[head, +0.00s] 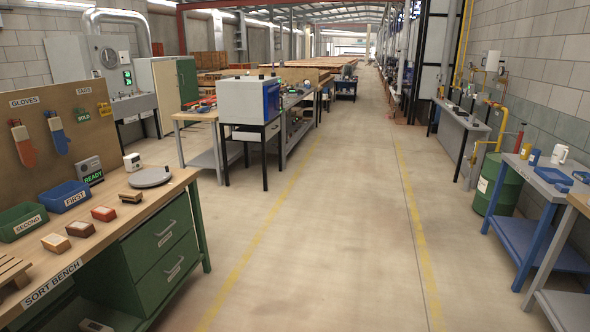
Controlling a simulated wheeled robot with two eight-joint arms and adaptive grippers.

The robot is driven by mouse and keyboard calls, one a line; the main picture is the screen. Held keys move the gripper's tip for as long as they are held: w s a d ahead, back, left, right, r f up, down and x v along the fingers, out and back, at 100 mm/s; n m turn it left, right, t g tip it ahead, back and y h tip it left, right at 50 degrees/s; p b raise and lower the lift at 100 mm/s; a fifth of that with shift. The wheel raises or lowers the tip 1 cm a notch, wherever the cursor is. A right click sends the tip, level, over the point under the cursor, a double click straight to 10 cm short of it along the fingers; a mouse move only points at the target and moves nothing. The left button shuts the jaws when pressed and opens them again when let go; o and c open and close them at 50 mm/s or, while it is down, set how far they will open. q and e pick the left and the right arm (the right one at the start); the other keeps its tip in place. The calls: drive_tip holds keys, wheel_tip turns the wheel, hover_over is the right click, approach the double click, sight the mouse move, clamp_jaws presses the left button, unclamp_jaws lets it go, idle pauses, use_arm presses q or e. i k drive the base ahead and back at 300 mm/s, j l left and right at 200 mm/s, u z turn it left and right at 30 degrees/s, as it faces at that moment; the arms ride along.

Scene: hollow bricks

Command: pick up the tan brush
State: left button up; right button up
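No clear brush shape can be made out at this size. A small tan-brown piece with a dark underside (131,195), which may be the tan brush, lies on the wooden sort bench (150,212) at the left, just in front of a round grey plate (150,177). Nearer on the bench are a tan block (56,242), an orange-brown block (81,228) and a reddish block (104,213), set apart in a slanting row. Neither of my grippers shows in the head view.
A green bin marked SECOND (24,222) and a blue bin marked FIRST (63,197) stand behind the blocks. A wooden slatted piece (10,270) lies at the near left. Green drawers (160,250) are under the bench. The floor aisle (330,210) is clear.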

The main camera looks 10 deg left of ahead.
sight(127, 197)
drive_tip(key=i+j+u, duration=0.2)
drive_tip(key=i+u, duration=0.2)
drive_tip(key=i, duration=0.3)
drive_tip(key=i+u, duration=0.35)
drive_tip(key=i, duration=0.35)
drive_tip(key=i+l+u, duration=0.25)
drive_tip(key=i+u, duration=0.15)
drive_tip(key=i, duration=0.3)
